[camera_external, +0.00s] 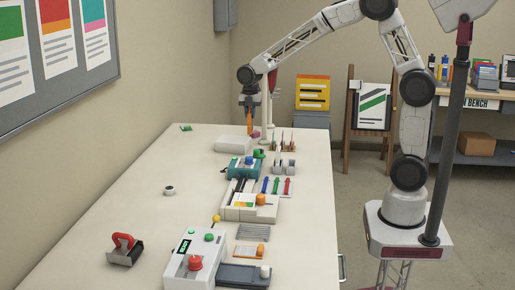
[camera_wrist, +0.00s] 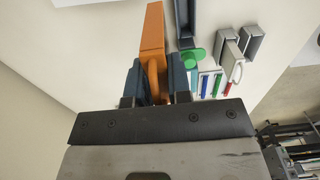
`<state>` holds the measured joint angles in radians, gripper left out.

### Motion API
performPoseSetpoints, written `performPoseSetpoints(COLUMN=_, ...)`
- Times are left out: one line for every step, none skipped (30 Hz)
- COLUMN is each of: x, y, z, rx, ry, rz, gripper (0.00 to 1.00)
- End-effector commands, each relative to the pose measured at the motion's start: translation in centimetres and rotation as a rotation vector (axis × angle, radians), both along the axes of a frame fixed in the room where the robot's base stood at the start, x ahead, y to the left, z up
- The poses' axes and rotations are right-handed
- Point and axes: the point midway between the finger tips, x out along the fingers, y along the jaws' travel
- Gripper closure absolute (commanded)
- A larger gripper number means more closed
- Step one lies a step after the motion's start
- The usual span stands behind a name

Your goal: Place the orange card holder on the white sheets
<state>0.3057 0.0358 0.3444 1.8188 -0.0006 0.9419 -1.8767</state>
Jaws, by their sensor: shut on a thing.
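The orange card holder (camera_external: 250,117) hangs from my gripper (camera_external: 249,102) above the far end of the long table. In the wrist view the orange holder (camera_wrist: 152,32) is between the two dark fingers of my gripper (camera_wrist: 154,80), which are shut on it. A low white block (camera_external: 233,145), which looks like the stack of white sheets, lies on the table below and to the left of the gripper. A white edge (camera_wrist: 82,2) at the top left of the wrist view may be the same stack. A gap between holder and table cannot be judged exactly.
A teal device (camera_external: 240,170), a cream machine (camera_external: 249,207) and colored pens (camera_external: 276,186) stand nearer along the table's right side. A white machine with a red knob (camera_external: 196,262) is at the front. The table's left middle is mostly clear, with a small roll (camera_external: 169,190).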

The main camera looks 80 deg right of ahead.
Motion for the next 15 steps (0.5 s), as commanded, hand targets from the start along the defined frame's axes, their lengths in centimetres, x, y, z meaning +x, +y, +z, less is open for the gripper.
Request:
performPoseSetpoints(x=1.0, y=-0.8, z=0.2, rx=0.000, ry=0.001, rz=-0.002, gripper=1.00)
performPoseSetpoints(x=1.5, y=-1.3, z=0.4, rx=0.000, ry=0.000, rz=-0.002, gripper=1.00)
performPoseSetpoints(x=2.2, y=-1.9, z=0.6, rx=0.000, ry=0.001, rz=-0.002, gripper=1.00)
performPoseSetpoints(x=2.8, y=-2.4, z=0.9, rx=-0.001, ry=-0.001, rz=-0.001, gripper=1.00)
performPoseSetpoints(x=3.4, y=-2.9, z=1.1, rx=-0.001, ry=0.000, rz=-0.001, gripper=1.00)
performPoseSetpoints(x=4.1, y=-3.5, z=1.3, rx=0.000, ry=0.000, rz=-0.001, gripper=1.00)
performPoseSetpoints(x=4.6, y=-4.0, z=1.5, rx=-0.001, ry=0.000, rz=-0.002, gripper=1.00)
performPoseSetpoints(x=5.1, y=-4.5, z=1.7, rx=-0.001, ry=-0.001, rz=-0.002, gripper=1.00)
performPoseSetpoints(x=5.8, y=-5.1, z=1.9, rx=-0.001, ry=-0.001, rz=-0.002, gripper=1.00)
performPoseSetpoints(x=6.2, y=-5.5, z=2.0, rx=-0.001, ry=0.000, rz=-0.002, gripper=1.00)
performPoseSetpoints(x=6.7, y=-6.0, z=2.2, rx=-0.001, ry=0.000, rz=-0.002, gripper=1.00)
performPoseSetpoints(x=7.2, y=-6.5, z=2.3, rx=-0.001, ry=0.001, rz=-0.001, gripper=1.00)
performPoseSetpoints(x=7.6, y=-6.9, z=2.4, rx=-0.001, ry=0.001, rz=-0.001, gripper=1.00)
performPoseSetpoints(x=8.0, y=-7.2, z=2.6, rx=-0.001, ry=0.000, rz=-0.001, gripper=1.00)
performPoseSetpoints(x=8.3, y=-7.6, z=2.7, rx=-0.001, ry=0.000, rz=-0.001, gripper=1.00)
